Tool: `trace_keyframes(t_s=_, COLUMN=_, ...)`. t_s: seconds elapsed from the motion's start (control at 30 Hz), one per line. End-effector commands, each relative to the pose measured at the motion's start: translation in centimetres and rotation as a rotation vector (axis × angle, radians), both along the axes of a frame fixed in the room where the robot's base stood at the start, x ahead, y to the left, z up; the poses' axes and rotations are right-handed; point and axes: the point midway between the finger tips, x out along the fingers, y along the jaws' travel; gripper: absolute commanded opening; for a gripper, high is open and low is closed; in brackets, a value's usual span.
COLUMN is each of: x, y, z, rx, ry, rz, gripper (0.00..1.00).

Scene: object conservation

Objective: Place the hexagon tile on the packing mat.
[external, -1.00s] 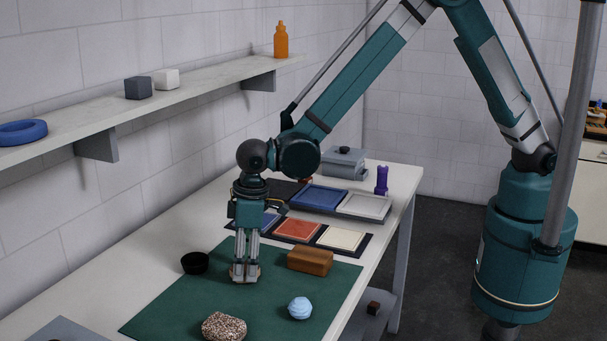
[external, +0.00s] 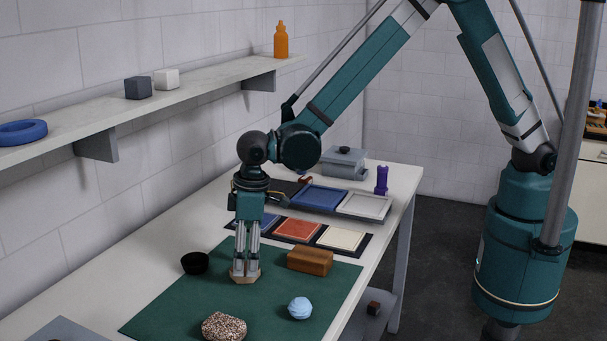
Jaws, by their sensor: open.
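The hexagon tile (external: 245,279) is a small flat tan piece lying on the green mat (external: 180,313), which I take to be the packing mat. It lies between a black bowl and a brown block. My gripper (external: 245,270) points straight down directly over the tile, with its fingers open and their tips just above or at its top. The fingers hide part of the tile, and I cannot tell whether they still touch it.
Behind stand colored trays (external: 298,229) and a grey lidded box (external: 343,163). The mat's front-left part is clear.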

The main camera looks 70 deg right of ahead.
Motion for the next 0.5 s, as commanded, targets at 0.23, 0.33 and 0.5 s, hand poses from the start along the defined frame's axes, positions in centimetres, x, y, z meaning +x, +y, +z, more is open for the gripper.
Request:
trace_keyframes(t_s=0.23, x=-0.4, y=-0.2, z=3.2, rx=0.0, ry=0.0, rz=0.0, gripper=0.58)
trace_keyframes(t_s=0.33, x=-0.5, y=-0.3, z=4.6, rx=0.0, ry=0.0, rz=0.0, gripper=0.58)
trace_keyframes(t_s=0.5, x=-0.8, y=-0.4, z=6.9, rx=0.0, ry=0.0, rz=0.0, gripper=0.58)
